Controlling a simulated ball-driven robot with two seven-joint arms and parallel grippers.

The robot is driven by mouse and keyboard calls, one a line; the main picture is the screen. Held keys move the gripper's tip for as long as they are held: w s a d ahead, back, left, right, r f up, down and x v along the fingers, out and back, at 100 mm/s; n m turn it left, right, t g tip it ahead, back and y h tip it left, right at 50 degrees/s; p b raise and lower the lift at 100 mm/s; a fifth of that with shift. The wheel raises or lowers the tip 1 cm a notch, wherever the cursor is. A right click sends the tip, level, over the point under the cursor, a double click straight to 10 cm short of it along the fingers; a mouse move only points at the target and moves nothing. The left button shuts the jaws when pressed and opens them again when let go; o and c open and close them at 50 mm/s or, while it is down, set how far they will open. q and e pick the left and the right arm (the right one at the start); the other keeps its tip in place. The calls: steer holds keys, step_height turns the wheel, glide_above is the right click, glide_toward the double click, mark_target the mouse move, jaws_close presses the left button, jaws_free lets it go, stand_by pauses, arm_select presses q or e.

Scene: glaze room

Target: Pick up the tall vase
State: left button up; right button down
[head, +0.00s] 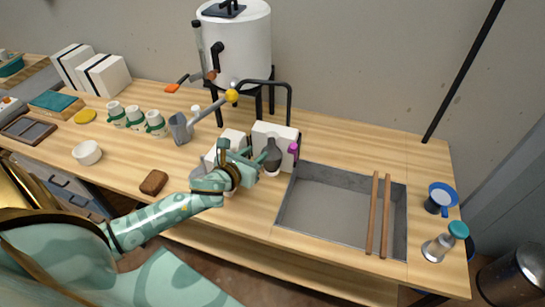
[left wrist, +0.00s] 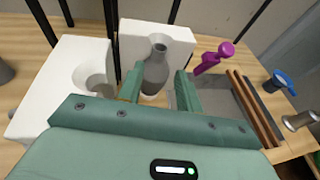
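The tall vase (head: 272,160) is dark grey with a narrow neck and a paler foot. It stands upright on the wooden bench, in front of a white block and just left of the sink. In the left wrist view the vase (left wrist: 156,70) shows ahead, between the lines of the two fingers. My left gripper (head: 258,159) is open and reaches toward the vase from the left. The left wrist view shows its fingers (left wrist: 160,92) apart, one on each side of the vase's lower body. I cannot tell whether either finger touches it. My right gripper is in neither view.
White blocks (left wrist: 181,42) stand close behind and left of the vase, one with a round hollow. A magenta-topped tool (left wrist: 212,58) is right of it. The sink (head: 330,205) has two wooden bars across it. A white tank (head: 236,45) stands behind.

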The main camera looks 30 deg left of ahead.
mark_target(269, 143)
arm_select(q)
steer(key=b+x, duration=0.1)
steer(key=x, duration=0.7)
steer(key=shift+w+f, duration=0.15)
steer(key=c, duration=0.6)
